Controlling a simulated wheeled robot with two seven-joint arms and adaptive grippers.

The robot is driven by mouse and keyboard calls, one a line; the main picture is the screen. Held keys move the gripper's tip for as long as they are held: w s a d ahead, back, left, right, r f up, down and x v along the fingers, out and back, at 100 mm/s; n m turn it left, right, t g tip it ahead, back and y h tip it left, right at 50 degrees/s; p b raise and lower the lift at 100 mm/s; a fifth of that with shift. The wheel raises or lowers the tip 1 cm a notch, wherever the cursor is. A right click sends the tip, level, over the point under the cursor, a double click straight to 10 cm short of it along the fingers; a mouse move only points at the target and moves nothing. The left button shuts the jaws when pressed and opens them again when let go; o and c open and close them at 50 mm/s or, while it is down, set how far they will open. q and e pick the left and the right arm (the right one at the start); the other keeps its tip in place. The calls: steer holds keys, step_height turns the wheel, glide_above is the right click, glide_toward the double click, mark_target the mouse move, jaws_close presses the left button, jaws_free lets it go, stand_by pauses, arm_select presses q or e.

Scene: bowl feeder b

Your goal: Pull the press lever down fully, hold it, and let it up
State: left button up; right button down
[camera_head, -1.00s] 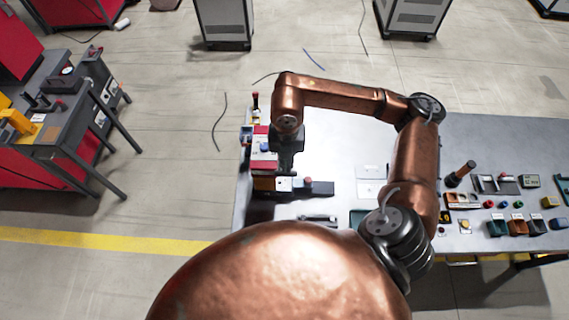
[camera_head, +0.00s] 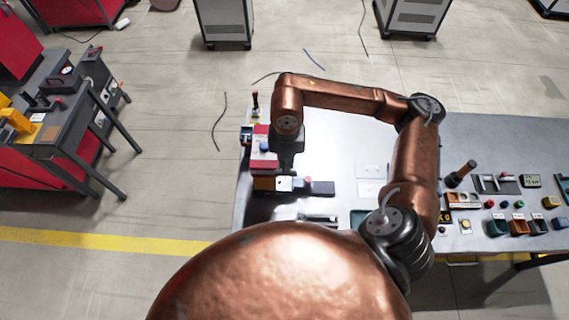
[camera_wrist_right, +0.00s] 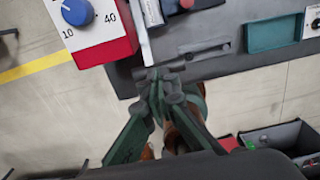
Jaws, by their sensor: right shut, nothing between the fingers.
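I cannot tell surely which part is the press lever. A red and white unit with a blue knob stands at the table's left end in the head view (camera_head: 264,163); its dial also shows in the right wrist view (camera_wrist_right: 92,25). Beside it is a small red-topped part (camera_head: 307,181) by a dark block (camera_head: 322,188). My right gripper (camera_head: 286,167) is over this corner, pointing down. What lies under the hand is hidden in the head view. My left gripper is out of view.
The grey table (camera_head: 335,150) is clear beyond the gripper. A thin red-topped stick (camera_head: 255,102) stands at its left edge. A dark upright handle (camera_head: 462,172), bins (camera_head: 518,226) and small parts crowd the right side. A green tray (camera_wrist_right: 273,32) shows in the wrist view.

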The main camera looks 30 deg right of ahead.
step_height(320, 180, down, 10)
steer(key=b, duration=0.8)
steer(key=shift+s+r, duration=0.15)
steer(key=shift+s, duration=0.1)
stand_by(0.8)
steer(key=shift+a, duration=0.1)
steer(key=shift+w+r+p, duration=0.15)
steer(key=shift+r+p, duration=1.45)
steer(key=shift+r, duration=1.45)
steer(key=shift+w+r+p, duration=0.15)
steer(key=shift+r+p, duration=1.4)
steer(key=shift+r, duration=1.5)
steer(key=shift+s+f, duration=0.1)
